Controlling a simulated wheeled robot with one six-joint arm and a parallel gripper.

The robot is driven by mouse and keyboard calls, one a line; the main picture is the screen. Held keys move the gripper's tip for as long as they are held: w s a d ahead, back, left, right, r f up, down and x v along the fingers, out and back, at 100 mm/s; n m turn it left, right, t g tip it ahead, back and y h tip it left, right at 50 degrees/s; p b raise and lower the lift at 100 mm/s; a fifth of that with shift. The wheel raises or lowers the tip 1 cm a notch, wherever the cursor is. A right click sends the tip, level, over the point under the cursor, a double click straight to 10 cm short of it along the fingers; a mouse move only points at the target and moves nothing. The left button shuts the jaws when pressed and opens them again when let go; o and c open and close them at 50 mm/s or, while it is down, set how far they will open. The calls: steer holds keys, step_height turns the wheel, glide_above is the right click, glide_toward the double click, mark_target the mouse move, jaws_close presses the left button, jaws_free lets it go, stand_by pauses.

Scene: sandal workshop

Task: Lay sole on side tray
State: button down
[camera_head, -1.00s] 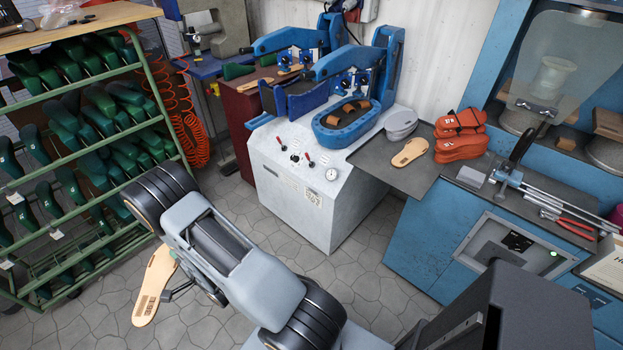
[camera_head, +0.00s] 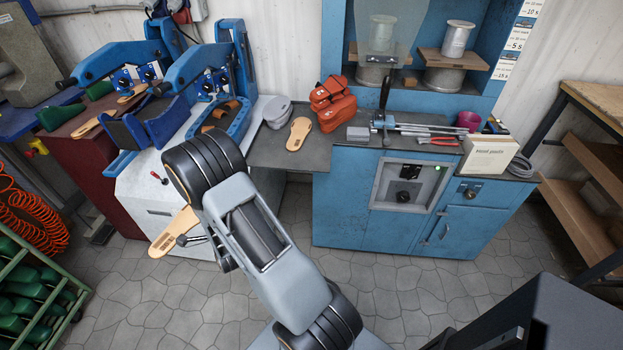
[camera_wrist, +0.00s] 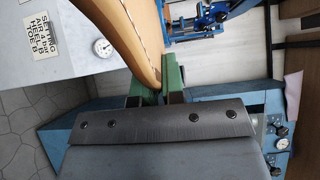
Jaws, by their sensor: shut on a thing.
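My gripper (camera_head: 190,240) is shut on a tan sole (camera_head: 170,236), which hangs in the air in front of the white press. In the wrist view the green-padded fingers (camera_wrist: 158,88) pinch one end of the sole (camera_wrist: 138,35), and the rest of it reaches towards the top of the picture. The side tray (camera_head: 262,158) is a dark grey shelf between the white press and the blue cabinet. It lies to the right of and behind my gripper. Another tan sole (camera_head: 299,134) lies on it, next to a grey stacked piece (camera_head: 278,113).
Red-orange stacked pieces (camera_head: 333,103) stand on the tray's right side. The white press (camera_head: 150,190) with blue clamps is behind my arm. The blue cabinet (camera_head: 340,205) carries tools (camera_head: 425,130). The tray's front left part is bare. The floor in front is open.

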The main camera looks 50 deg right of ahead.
steer(key=d+r+m+g+h+b, duration=0.1)
steer(key=d+m+g+h+b, duration=0.45)
steer(key=d, duration=0.45)
step_height(320, 180, up, 4)
steer(key=m+g+h+b, duration=0.7)
steer(key=m+g+b, duration=0.2)
steer(key=g+b, duration=0.35)
glide_above(307, 170)
steer(key=s+a, duration=0.4)
steer(key=a, duration=0.2)
steer(key=shift+t, duration=0.5)
steer(key=shift+w+d+f+b, duration=0.4)
steer(key=shift+w+d+f, duration=0.1)
steer(key=shift+d+f, duration=0.3)
steer(key=shift+w+d+f+b, duration=0.35)
steer(key=shift+w+d+f, duration=0.1)
steer(key=shift+d+f, duration=0.35)
steer(key=shift+w+d+f+b, duration=0.4)
steer(key=shift+w+d+f, duration=0.1)
steer(key=shift+d+f, duration=0.3)
